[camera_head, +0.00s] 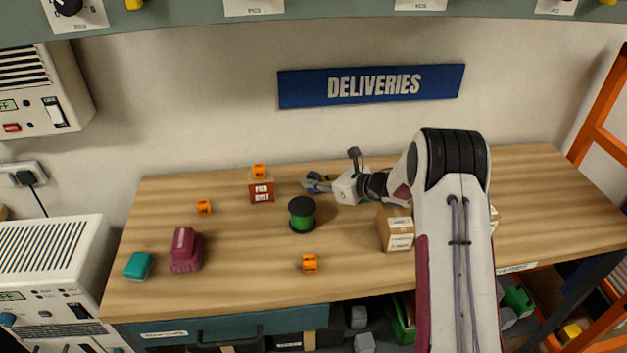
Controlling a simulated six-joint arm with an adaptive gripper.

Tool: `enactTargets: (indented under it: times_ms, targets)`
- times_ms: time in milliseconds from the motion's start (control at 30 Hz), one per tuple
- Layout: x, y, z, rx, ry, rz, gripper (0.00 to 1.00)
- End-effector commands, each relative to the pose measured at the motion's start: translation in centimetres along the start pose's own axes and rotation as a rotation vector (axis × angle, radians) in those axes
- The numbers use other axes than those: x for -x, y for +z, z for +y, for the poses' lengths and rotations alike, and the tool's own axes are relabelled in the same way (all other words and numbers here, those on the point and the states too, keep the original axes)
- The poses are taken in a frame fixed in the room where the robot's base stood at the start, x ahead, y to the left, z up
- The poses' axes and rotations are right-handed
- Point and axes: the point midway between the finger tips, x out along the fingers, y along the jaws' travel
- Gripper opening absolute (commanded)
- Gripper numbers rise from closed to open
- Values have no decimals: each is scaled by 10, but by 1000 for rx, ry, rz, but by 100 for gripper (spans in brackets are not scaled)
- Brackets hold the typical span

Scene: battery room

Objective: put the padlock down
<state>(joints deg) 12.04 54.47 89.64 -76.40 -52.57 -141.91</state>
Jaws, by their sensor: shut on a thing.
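My gripper (318,184) reaches left over the back middle of the wooden table (540,215), behind the green spool. It is shut on a small grey-blue thing at its tip, which fits the padlock (308,184). The padlock is small here and partly hidden by the fingers, so its shape is unclear. I cannot tell whether it touches the table or hangs just above it.
A maroon item (186,250), teal block (139,266) and cardboard box (397,230) stand farther off.

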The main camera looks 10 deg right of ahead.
Motion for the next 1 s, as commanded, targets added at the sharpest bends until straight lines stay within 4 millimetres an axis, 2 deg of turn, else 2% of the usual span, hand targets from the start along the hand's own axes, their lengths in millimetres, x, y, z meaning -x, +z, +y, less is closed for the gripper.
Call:
enactTargets:
  times_ms: [33,67,100,133,633,933,1000]
  targets:
    - [0,-1,0,0,0,-1,0]
    - [0,-1,0,0,0,0,17]
    - [0,-1,0,0,0,0,28]
    - [0,-1,0,0,0,0,31]
    - [1,2,0,1,0,0,31]
    - [31,2,-1,0,-2,0,31]
    - [35,10,-1,3,-1,-2,31]
